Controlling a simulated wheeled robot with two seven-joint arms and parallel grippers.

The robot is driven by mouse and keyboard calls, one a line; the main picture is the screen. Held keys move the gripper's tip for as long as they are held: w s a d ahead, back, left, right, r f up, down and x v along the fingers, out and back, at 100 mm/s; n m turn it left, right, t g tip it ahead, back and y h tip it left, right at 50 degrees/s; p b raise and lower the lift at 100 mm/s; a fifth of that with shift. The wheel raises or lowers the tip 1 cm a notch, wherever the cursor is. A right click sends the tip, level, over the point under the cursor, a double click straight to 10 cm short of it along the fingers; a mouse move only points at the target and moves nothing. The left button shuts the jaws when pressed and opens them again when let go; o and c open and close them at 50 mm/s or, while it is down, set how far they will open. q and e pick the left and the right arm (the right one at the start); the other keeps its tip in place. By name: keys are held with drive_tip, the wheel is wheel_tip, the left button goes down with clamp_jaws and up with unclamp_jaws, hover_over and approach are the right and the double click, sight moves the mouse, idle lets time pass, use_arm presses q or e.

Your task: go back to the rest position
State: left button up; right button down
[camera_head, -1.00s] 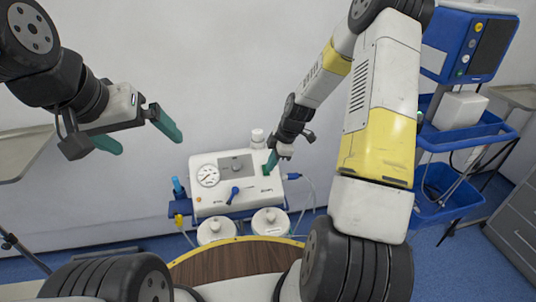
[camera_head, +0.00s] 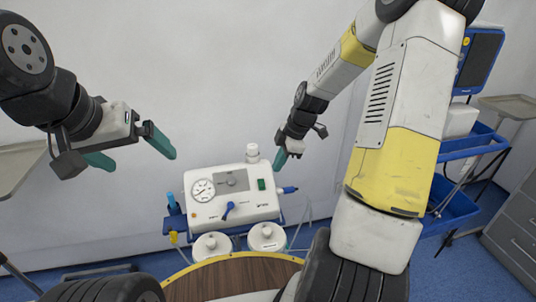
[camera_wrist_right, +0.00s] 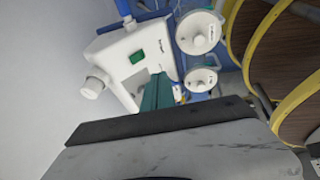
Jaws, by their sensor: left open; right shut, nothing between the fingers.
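My left gripper (camera_head: 130,160) is at the left of the head view, in front of the pale wall. Its two green fingers are spread apart with nothing between them. My right gripper (camera_head: 281,158) hangs at the upper right edge of the white suction device (camera_head: 207,212), seen in the head view. Its green fingers are together and empty. In the right wrist view the closed fingers (camera_wrist_right: 157,93) overlap part of the device; I cannot tell whether they touch it. The device has a round gauge, a blue lever and a green switch.
Two white-lidded jars (camera_head: 267,237) hang below the device. A blue cart (camera_head: 450,208) with a monitor (camera_head: 478,62) stands at the right, beside grey drawers (camera_head: 515,225). A tray (camera_head: 18,165) is at the far left. A round wooden surface (camera_head: 230,277) lies at the bottom centre.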

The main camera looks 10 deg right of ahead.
drive_tip(key=s+a+r+m+t, duration=0.1)
drive_tip(key=s+r+m+t, duration=0.1)
drive_tip(key=s+r+m, duration=0.6)
drive_tip(key=s+a+r+m+t+h, duration=0.1)
drive_tip(key=s+a+r+m+t, duration=0.1)
drive_tip(key=s+r+m, duration=0.7)
drive_tip(key=s+r, duration=0.4)
drive_tip(key=r, duration=0.1)
drive_tip(key=shift+s+a+r+m, duration=0.15)
drive_tip(key=shift+a+r+m, duration=0.1)
drive_tip(key=shift+r+m, duration=0.1)
